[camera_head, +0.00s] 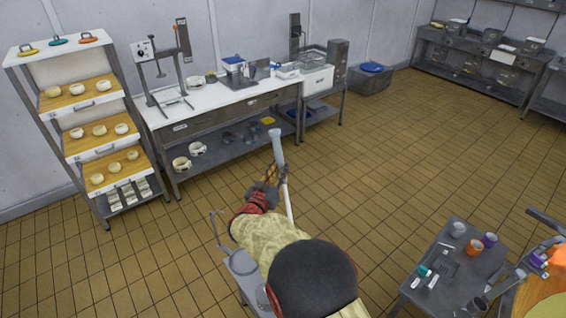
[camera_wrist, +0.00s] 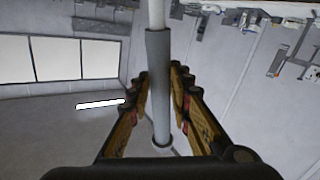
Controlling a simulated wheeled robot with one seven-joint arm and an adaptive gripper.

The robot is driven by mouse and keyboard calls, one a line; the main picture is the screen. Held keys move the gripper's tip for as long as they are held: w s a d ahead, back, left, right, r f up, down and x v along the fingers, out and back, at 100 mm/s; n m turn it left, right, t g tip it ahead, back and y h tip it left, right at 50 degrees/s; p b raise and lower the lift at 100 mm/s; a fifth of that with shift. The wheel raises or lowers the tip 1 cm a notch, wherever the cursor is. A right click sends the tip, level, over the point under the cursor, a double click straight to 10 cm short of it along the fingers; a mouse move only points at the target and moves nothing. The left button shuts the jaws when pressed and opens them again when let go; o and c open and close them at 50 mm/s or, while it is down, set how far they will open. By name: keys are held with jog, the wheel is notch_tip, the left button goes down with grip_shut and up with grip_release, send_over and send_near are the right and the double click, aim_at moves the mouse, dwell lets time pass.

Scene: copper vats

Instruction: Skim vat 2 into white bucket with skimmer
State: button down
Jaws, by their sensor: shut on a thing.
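My gripper (camera_head: 270,176) is shut on the grey grip of a long pole (camera_head: 278,150), which appears to be the skimmer's handle. The pole stands steeply tilted, with its white shaft running down behind my arm. In the wrist view, the fingers of my gripper (camera_wrist: 160,112) close on both sides of the grey grip (camera_wrist: 158,75). The skimmer's head is not in view. An orange-coloured round edge (camera_head: 545,298), perhaps part of a vat, is cut off at the lower right; its number cannot be read. I cannot make out the white bucket.
A small grey table (camera_head: 455,262) with cups and tools stands at the lower right. A white-topped workbench (camera_head: 225,95) runs along the wall, with a cheese rack (camera_head: 85,115) to its left. A grey bin with a blue item (camera_head: 370,78) stands behind. The middle tiled floor is clear.

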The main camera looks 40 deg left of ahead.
jog(key=w+d+m+b, duration=0.1)
jog(key=w+d+m, duration=0.25)
jog(key=d, duration=0.95)
jog(key=w+d+m+b, duration=0.15)
jog(key=w+d, duration=0.25)
jog(key=d, duration=0.9)
jog(key=w+d+m+b, duration=0.1)
jog(key=w+d+m, duration=0.2)
jog(key=d, duration=1)
jog(key=w+d+f+m+b, duration=0.3)
jog(key=d+f+b, duration=0.2)
jog(key=d, duration=0.5)
jog(key=w+d+f+m+b, duration=0.2)
jog(key=d+f+b, duration=0.4)
jog(key=d+b, duration=0.3)
jog(key=shift+w+d+f+m+y, duration=0.15)
jog(key=shift+w+d+m+y, duration=0.25)
jog(key=shift+w+d, duration=0.3)
jog(key=shift+s, duration=0.1)
